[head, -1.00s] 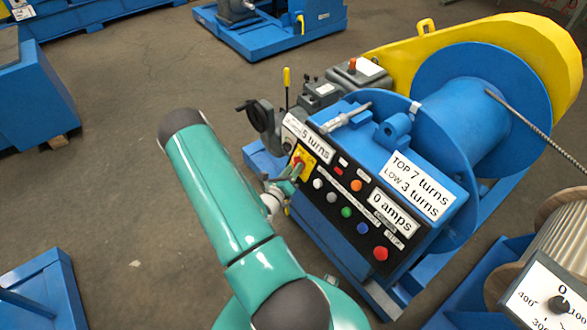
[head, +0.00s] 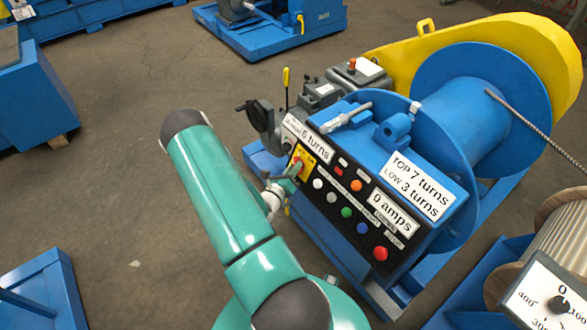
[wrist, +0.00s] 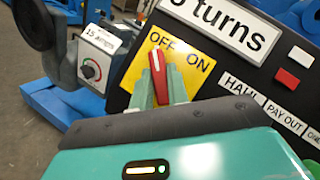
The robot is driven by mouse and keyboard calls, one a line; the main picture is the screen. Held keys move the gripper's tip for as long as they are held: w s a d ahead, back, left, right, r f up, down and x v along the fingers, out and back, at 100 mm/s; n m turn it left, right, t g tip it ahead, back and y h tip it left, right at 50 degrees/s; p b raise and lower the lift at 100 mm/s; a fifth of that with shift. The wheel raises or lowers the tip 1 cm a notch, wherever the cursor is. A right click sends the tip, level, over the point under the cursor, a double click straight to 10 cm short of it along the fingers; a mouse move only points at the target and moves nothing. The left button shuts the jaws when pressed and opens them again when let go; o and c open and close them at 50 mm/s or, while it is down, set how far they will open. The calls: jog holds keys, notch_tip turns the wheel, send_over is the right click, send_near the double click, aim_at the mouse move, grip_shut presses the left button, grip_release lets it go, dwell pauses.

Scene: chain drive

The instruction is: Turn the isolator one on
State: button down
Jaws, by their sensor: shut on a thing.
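The isolator is a red handle (wrist: 169,78) on a yellow plate (wrist: 197,58) marked OFF and ON in the wrist view. The handle's upper end lies close under the OFF lettering, left of ON. In the head view the yellow plate (head: 302,154) sits at the panel's upper left corner. My gripper (head: 293,171) is at the plate, its jaws shut on the handle. In the wrist view a pale green finger (wrist: 147,88) shows against the handle; my gripper's body hides the lower part of the plate.
The black panel (head: 327,222) carries several coloured buttons, including a red one (head: 380,253), below the isolator. A display (head: 395,212) reads 0 amps. Open floor (head: 110,180) lies left of my arm.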

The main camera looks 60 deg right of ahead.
jog(key=shift+w, duration=0.1)
jog(key=m+g+y, duration=0.2)
jog(key=m+g, duration=0.2)
jog(key=m, duration=0.4)
jog(key=m+g+y, duration=0.2)
jog(key=m+g, duration=0.2)
jog(key=m, duration=0.4)
jog(key=w+m+g+y, duration=0.1)
jog(key=m+g, duration=0.3)
jog(key=m, duration=0.4)
jog(key=shift+d+g+y, duration=0.15)
jog(key=shift+g+y, duration=0.25)
jog(key=shift+y, duration=0.5)
jog(key=shift+m, duration=0.4)
jog(key=c, duration=1.4)
grip_release()
jog(key=shift+s, duration=0.1)
jog(key=shift+o, duration=0.2)
